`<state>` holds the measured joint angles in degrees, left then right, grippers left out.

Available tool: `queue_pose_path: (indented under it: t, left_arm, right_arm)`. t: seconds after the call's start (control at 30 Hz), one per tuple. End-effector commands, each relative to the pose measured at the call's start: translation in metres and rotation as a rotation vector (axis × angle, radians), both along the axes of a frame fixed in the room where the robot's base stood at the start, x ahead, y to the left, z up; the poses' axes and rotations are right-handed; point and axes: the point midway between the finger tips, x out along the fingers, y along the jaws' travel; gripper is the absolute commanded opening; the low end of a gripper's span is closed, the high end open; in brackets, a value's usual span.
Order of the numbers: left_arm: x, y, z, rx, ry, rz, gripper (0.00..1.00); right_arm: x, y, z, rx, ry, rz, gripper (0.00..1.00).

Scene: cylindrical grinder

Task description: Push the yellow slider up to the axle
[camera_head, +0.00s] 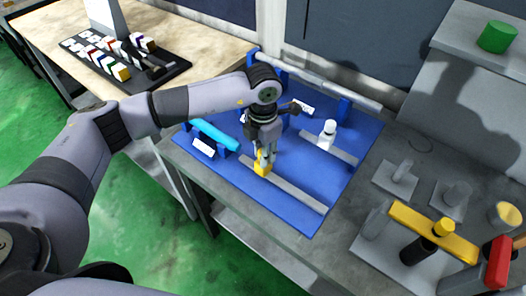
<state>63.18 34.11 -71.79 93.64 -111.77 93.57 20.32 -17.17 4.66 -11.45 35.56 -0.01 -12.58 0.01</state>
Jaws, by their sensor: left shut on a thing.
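The yellow slider (262,163) sits at the upper-left end of a grey rail (292,187) on the blue mat (229,176). My left gripper (265,153) points down from above and is shut on the yellow slider. The fingers cover part of the slider's top. A grey axle (330,82) lies across blue supports along the back edge of the mat. The slider is apart from this axle. My right gripper is not in view.
A white slider (327,134) stands on a second rail to the right. A cyan cylinder (214,134) lies at the mat's left. Grey fixtures and a yellow bar (433,231) stand at the right. A black tray (128,66) holds several blocks.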

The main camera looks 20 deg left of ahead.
Motion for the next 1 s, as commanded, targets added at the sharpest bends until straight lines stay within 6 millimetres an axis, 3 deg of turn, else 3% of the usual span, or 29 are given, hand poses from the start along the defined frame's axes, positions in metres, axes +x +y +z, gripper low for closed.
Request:
queue_pose_path:
  t: [0.23,0.53,0.9,0.93,1.0]
  left_arm:
    - [0.004,0.009,-0.002,0.002,-0.002,0.003,0.0]
    - [0.024,0.064,-0.003,0.003,-0.003,0.006,0.0]
    - [0.027,0.072,0.001,0.004,-0.003,0.004,0.0]
    - [0.027,0.072,0.001,0.005,-0.003,0.005,0.25]
    - [0.027,0.073,0.001,0.005,-0.003,0.005,0.3]
  right_arm:
    - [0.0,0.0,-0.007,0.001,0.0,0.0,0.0]
    - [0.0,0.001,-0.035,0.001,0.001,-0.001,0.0]
    - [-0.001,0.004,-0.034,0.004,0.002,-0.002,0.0]
    - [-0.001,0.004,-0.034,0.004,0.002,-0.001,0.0]
    - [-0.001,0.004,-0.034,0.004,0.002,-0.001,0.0]
